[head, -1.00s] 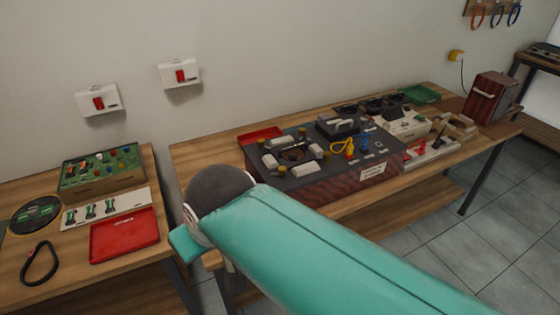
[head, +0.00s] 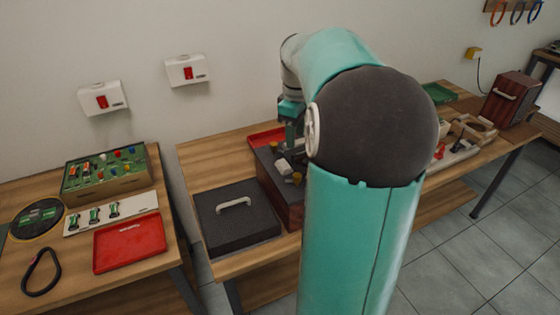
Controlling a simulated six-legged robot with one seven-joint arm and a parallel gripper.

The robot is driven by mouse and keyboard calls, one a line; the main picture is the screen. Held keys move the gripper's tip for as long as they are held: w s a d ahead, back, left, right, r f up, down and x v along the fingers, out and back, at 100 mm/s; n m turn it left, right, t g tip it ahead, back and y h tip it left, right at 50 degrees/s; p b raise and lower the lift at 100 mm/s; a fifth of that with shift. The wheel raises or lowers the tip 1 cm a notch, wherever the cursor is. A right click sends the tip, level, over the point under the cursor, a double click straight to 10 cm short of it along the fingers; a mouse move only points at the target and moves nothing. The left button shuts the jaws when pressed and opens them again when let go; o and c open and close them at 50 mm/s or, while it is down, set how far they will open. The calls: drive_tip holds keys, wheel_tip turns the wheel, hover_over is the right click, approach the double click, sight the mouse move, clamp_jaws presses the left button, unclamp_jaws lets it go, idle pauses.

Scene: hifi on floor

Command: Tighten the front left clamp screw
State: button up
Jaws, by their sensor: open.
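The dark-topped fixture box (head: 281,193) stands on the middle bench, mostly hidden behind my arm. Two brass-coloured clamp screw knobs show on its left part: a nearer one (head: 297,178) close to the front left corner and a farther one (head: 274,147). Pale clamp blocks, one of them visible (head: 284,165), sit near them. My gripper (head: 293,142) is over the left part of the box, pointing down, open, near the farther knob. Its fingertips are small and dark, and I cannot tell whether they touch anything. The right part of the box top is hidden.
A black lid with a pale handle (head: 238,217) lies on the bench left of the box. A red tray (head: 267,138) is behind the box. The left bench holds a green-topped board (head: 104,174) and another red tray (head: 130,243). A gap separates the benches.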

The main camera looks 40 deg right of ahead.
sight(297, 175)
drive_tip(key=f, duration=0.9)
drive_tip(key=d+f, duration=0.1)
drive_tip(key=f, duration=0.4)
drive_tip(key=shift+s, duration=0.15)
clamp_jaws()
drive_tip(key=c, duration=1)
unclamp_jaws()
